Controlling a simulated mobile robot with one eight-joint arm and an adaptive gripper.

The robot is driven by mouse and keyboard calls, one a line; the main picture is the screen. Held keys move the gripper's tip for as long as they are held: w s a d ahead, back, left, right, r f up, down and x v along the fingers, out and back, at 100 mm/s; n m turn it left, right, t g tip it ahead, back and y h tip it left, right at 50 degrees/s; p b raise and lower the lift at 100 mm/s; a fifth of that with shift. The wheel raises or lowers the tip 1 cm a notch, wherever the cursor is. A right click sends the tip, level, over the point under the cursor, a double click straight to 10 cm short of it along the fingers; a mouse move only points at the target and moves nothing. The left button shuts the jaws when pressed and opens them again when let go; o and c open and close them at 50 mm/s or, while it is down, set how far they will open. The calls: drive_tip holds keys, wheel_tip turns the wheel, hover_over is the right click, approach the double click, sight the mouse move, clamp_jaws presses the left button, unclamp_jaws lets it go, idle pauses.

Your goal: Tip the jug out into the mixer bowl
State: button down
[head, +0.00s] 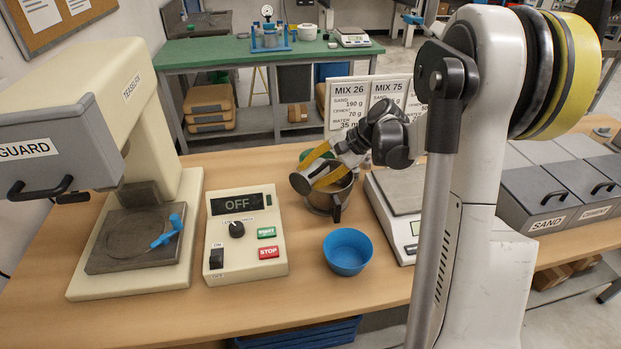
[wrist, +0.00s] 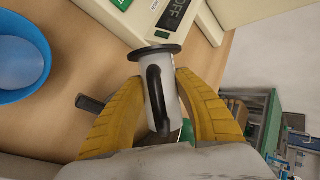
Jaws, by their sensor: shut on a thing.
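My gripper (head: 326,169) has yellow fingers and is shut on the jug (head: 301,183), a small pale cylinder with a dark round end and a black handle. In the wrist view the jug (wrist: 157,100) sits between both fingers (wrist: 158,108), its dark end towards the control box. The jug is strongly tilted and held over the steel mixer bowl (head: 322,203), which stands on the table with its side handle towards the front. The jug's mouth and any contents are hidden. In the wrist view the bowl is mostly hidden, with its dark handle (wrist: 90,104) showing.
A blue bowl (head: 347,250) stands in front of the mixer bowl. The control box (head: 243,240), reading OFF, is to the left, beside the guarded machine (head: 132,240). A scale (head: 401,200) and grey lidded bins (head: 540,195) are to the right. The front table area is clear.

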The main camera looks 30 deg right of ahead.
drive_tip(key=shift+d+y+b, duration=0.1)
drive_tip(key=shift+y+b, duration=0.2)
drive_tip(key=shift+y, duration=0.2)
idle(0.3)
